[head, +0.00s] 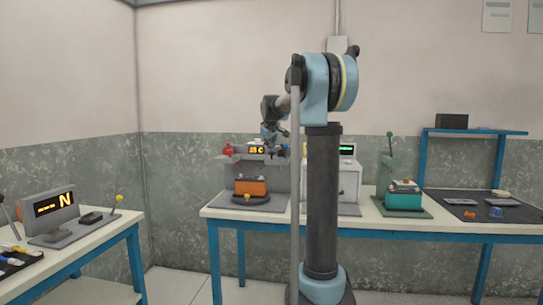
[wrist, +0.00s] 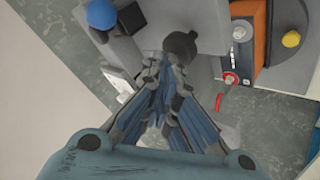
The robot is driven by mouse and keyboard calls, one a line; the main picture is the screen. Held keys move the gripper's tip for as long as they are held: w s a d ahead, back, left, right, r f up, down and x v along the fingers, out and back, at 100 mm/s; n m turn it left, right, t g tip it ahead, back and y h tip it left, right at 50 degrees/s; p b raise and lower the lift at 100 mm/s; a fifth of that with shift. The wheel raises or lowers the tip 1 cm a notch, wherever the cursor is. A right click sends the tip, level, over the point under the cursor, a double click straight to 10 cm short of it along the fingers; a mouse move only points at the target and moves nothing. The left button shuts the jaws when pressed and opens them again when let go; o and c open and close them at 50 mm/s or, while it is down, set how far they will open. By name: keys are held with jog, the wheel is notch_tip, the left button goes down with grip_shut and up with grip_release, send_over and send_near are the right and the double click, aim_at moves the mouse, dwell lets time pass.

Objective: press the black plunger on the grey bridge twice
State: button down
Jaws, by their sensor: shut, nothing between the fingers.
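The grey bridge (head: 281,174) stands on the far bench, over an orange battery (head: 251,187). In the wrist view the bridge's grey top (wrist: 210,12) is at the upper middle. The black plunger (wrist: 181,43) shows there as a dark round knob just beyond my fingertips. My gripper (head: 273,143) is above the bridge in the head view. In the wrist view my gripper (wrist: 172,66) is shut and empty, its tips overlapping the plunger's lower edge in the picture. I cannot tell whether they touch it. The plunger is not clear in the head view.
A amber display (head: 257,150) and a red object (head: 227,149) are by the bridge. A white box (head: 347,180) and a green press (head: 386,170) stand to the right. A blue ball (wrist: 102,14) is left of the plunger. Another bench (head: 95,238) is at left.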

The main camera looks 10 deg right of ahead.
jog(key=shift+f, duration=0.75)
dwell(0.8)
jog(key=shift+r, duration=0.15)
dwell(0.3)
jog(key=shift+r, duration=1.25)
jog(key=shift+r, duration=2.55)
notch_tip(320, 180, up, 4)
jog(key=shift+f, duration=0.2)
